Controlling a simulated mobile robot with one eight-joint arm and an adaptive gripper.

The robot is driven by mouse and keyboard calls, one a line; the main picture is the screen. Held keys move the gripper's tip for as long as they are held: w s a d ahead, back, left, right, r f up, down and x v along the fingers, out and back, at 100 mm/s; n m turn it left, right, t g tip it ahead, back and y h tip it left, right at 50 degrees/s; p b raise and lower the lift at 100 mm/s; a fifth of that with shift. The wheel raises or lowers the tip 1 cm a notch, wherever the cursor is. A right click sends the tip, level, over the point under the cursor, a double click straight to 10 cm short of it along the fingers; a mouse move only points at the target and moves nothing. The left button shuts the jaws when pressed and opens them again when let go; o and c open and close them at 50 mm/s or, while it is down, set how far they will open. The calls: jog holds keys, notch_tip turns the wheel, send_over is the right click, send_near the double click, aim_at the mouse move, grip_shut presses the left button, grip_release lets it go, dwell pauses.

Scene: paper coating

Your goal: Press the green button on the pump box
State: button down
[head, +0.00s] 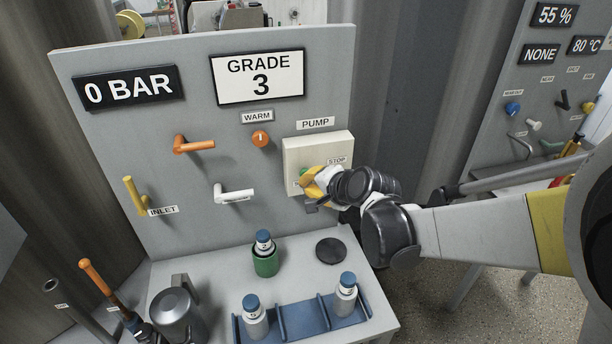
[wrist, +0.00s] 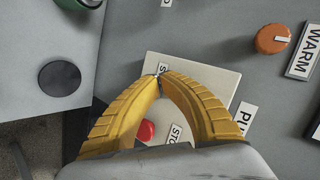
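The pump box (head: 312,149) is a cream box on the grey panel under the PUMP label. In the head view, a sliver of the green button (head: 303,171) shows beside my yellow fingers. My gripper (head: 305,182) is in front of the box's lower left part. In the wrist view, my gripper (wrist: 160,73) has its two fingertips together with nothing between them, over the face of the pump box (wrist: 219,79). The green button is hidden there. The red button (wrist: 146,131) shows between the fingers, near the STOP label. I cannot tell whether the fingertips touch the green button.
The orange WARM knob (head: 260,138) and white lever (head: 233,194) are left of the box. Below stand a green cup with a bottle (head: 265,262), a black disc (head: 330,250) and a blue rack (head: 303,322) with bottles.

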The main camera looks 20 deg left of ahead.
jog(key=shift+w+a, duration=0.25)
jog(key=shift+w, duration=0.15)
dwell(0.6)
dwell(0.3)
jog(key=shift+s+d, duration=0.5)
jog(key=shift+s, duration=0.25)
jog(key=shift+s, duration=0.1)
jog(key=s+d, duration=0.1)
jog(key=s, duration=0.1)
jog(key=s+d, duration=0.1)
jog(key=s, duration=0.1)
jog(key=shift+d, duration=0.3)
dwell(0.4)
